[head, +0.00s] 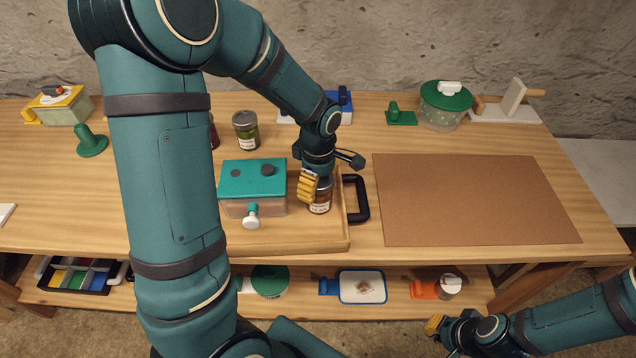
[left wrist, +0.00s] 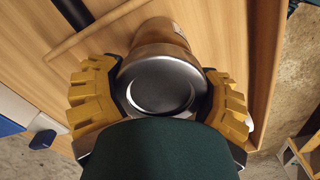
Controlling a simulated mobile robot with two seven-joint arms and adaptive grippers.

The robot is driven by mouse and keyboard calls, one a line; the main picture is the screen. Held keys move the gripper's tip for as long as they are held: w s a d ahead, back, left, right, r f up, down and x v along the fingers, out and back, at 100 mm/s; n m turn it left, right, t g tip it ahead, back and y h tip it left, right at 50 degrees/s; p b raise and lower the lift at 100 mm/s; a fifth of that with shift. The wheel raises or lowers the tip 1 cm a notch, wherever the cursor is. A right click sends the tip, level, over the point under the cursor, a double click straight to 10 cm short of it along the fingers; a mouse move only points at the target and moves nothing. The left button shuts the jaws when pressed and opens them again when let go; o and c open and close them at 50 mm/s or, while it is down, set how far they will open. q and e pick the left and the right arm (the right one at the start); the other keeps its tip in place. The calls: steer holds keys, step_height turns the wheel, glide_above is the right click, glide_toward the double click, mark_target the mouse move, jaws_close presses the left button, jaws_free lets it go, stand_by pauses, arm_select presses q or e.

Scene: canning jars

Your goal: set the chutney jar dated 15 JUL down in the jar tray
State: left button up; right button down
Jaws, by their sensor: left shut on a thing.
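The jar (head: 320,199), brown with a white label too small to read, is in my left gripper (head: 310,186). The left wrist view shows its silver lid (left wrist: 162,85) between the two yellow fingers, one on each side. The jar appears upright over the right part of the wooden tray (head: 300,246); I cannot tell whether its base touches the tray floor. The tray has a black handle (head: 359,198) at its right. My right gripper (head: 438,326) is low at the right, away from the tray, its opening unclear.
A teal-lidded box (head: 252,180) stands in the tray, left of the jar. A jar with green contents (head: 246,131) stands behind it. A bare brown mat (head: 475,200) lies right of the tray. A green-lidded container (head: 444,105) stands at the back right.

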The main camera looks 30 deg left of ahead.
arm_select(q)
steer(key=shift+r, duration=0.1)
steer(key=o, duration=1.2)
steer(key=shift+o, duration=0.2)
steer(key=shift+r, duration=0.4)
step_height(320, 180, up, 11)
steer(key=p, duration=0.2)
steer(key=shift+r, duration=0.1)
